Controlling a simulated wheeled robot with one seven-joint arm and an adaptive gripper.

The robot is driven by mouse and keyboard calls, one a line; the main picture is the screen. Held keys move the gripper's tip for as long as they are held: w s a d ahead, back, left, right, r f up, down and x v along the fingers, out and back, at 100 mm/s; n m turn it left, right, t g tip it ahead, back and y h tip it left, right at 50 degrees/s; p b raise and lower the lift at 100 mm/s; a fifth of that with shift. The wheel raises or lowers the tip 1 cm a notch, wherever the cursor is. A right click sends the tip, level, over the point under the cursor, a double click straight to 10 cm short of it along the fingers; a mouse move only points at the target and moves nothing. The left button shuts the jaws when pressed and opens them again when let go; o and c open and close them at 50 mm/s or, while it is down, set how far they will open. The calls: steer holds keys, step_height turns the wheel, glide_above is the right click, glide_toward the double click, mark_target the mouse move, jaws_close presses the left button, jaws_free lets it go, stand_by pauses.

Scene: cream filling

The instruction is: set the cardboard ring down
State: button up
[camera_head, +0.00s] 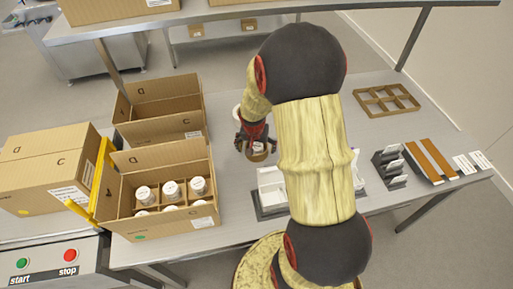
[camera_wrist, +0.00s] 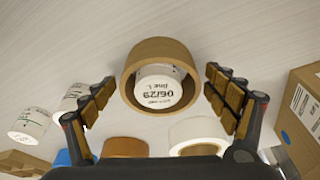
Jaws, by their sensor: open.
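The cardboard ring (camera_wrist: 160,47) is a brown band in the upper middle of the wrist view. It stands around a white jar (camera_wrist: 160,88) with a printed label, whose end shows inside it. My gripper (camera_wrist: 160,79) is open, one finger on each side of the ring, with visible gaps between fingers and ring. In the head view my gripper (camera_head: 253,138) is low over the table, and the ring (camera_head: 258,157) shows just below it on the table. Part of the ring is hidden by my fingers there.
An open carton (camera_head: 125,204) with several white jars stands at the left, and an empty open carton (camera_head: 160,129) behind it. A cardboard divider (camera_head: 388,101) lies at the right. An upper shelf (camera_head: 210,14) spans the back.

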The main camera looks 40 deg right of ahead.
steer(key=s+a+r+n+t+p, duration=0.1)
steer(key=a+r+n, duration=0.1)
steer(key=a+r, duration=0.45)
steer(key=s+a+r+n+p, duration=0.1)
steer(key=s+a+r, duration=0.15)
steer(key=r, duration=0.75)
steer(key=s+a+r+n+t+p, duration=0.1)
steer(key=a+r+n, duration=0.1)
steer(key=a+r, duration=0.5)
steer(key=s+a+r+n+t+y, duration=0.1)
steer(key=s+a+r+n+y, duration=0.1)
steer(key=s+a+r+n, duration=0.3)
steer(key=s+a+r, duration=0.4)
steer(key=s+a, duration=0.1)
steer(key=a, duration=0.1)
steer(key=shift+n+t, duration=0.4)
steer(key=shift+d, duration=0.1)
